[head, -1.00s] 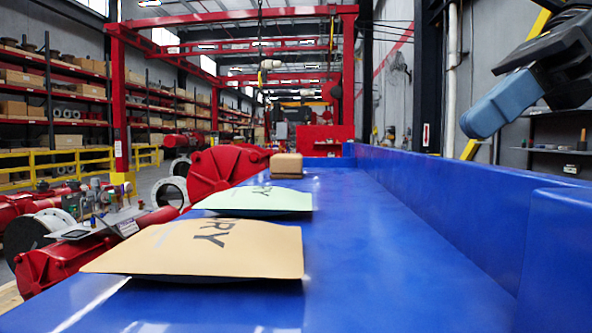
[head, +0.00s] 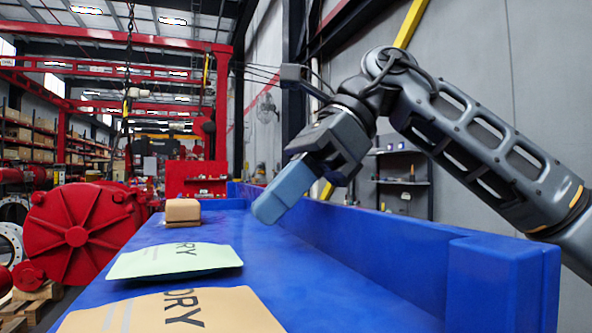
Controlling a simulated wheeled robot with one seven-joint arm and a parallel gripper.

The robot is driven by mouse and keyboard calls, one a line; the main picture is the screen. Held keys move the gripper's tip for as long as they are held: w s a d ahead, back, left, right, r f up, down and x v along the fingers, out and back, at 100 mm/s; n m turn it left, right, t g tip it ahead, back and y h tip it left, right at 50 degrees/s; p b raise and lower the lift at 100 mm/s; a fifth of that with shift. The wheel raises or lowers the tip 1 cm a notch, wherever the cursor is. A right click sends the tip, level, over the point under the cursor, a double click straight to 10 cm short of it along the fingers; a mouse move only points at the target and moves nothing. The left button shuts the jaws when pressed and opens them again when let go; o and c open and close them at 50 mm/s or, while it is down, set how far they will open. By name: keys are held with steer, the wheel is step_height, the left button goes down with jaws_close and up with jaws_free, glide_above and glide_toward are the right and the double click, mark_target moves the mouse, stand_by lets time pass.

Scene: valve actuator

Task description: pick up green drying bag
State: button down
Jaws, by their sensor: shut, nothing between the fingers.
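The green drying bag (head: 175,261) is pale green with dark lettering. It lies flat on the blue table (head: 330,290), left of centre in the head view. My gripper (head: 268,210), with light blue fingers, is shut and empty. It hangs above the table to the right of the green bag and clear of it, pointing down and to the left. My arm reaches in from the right side of the picture.
A tan bag (head: 235,312) with similar lettering lies nearer than the green one, cut off by the picture's bottom edge. A small brown box (head: 183,210) sits farther back. A raised blue wall (head: 400,245) runs along the table's right side.

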mark_target(176, 245)
steer(key=shift+x, duration=1.85)
steer(key=a, duration=0.2)
steer(key=s+a+b, duration=0.1)
steer(key=a, duration=0.1)
steer(key=shift+s+a+f, duration=0.1)
steer(key=shift+s+a, duration=0.1)
steer(key=shift+a, duration=0.2)
steer(key=shift+s+a+b, duration=0.1)
steer(key=shift+a+b, duration=0.2)
steer(key=shift+a, duration=0.1)
